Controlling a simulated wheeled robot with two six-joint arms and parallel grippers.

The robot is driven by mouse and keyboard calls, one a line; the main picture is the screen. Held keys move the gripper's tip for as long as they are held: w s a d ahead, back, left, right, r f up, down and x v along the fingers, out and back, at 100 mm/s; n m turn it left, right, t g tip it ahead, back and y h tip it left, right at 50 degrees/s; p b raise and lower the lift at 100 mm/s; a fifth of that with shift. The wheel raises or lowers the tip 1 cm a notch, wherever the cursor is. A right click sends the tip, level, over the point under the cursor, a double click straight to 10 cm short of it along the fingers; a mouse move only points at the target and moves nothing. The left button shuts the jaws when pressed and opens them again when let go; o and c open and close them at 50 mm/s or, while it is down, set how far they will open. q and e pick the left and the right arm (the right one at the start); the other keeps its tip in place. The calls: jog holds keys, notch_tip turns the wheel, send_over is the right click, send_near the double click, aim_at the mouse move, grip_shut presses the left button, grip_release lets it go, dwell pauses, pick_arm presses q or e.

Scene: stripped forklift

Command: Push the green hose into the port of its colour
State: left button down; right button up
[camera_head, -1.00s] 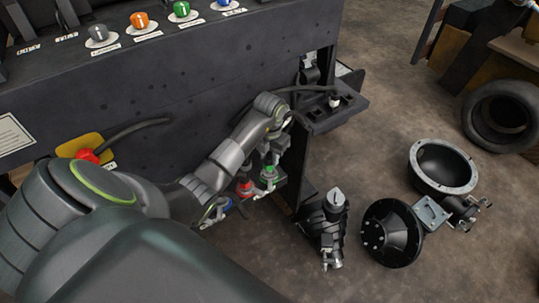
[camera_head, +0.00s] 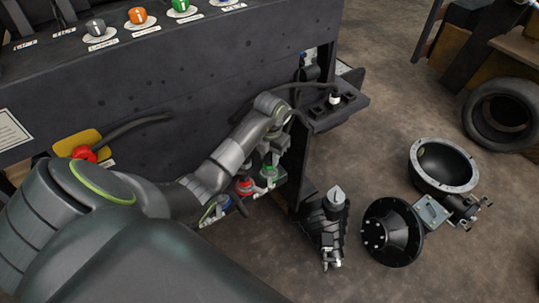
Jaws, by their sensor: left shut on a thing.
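My left arm reaches across from the left and bends down at the forklift's dark side. My left gripper (camera_head: 269,165) is small and partly hidden by its wrist; it is shut on the green hose end (camera_head: 270,170). Red (camera_head: 245,186) and blue (camera_head: 225,203) fittings sit in a row to its left, low on the forklift. The green port cannot be told apart from the hose end, and whether the two touch is unclear. My right gripper is not in view.
A dark hose runs to a small rack (camera_head: 338,110) at the right corner. A red button (camera_head: 84,154) on a yellow plate is at the left. A dark part (camera_head: 325,225), a black disc-shaped part (camera_head: 392,232) and a round housing (camera_head: 443,166) lie on the floor.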

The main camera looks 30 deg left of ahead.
pick_arm(q)
jog(key=shift+s+f+b, duration=0.1)
jog(key=shift+f+b, duration=0.4)
jog(key=shift+f, duration=0.1)
dwell(0.5)
jog(key=c, duration=1)
grip_release()
notch_tip(320, 180, up, 6)
jog(key=shift+r+b, duration=0.1)
jog(key=shift+b, duration=0.45)
notch_tip(320, 180, up, 11)
jog(key=p, duration=1.1)
jog(key=shift+p, duration=0.4)
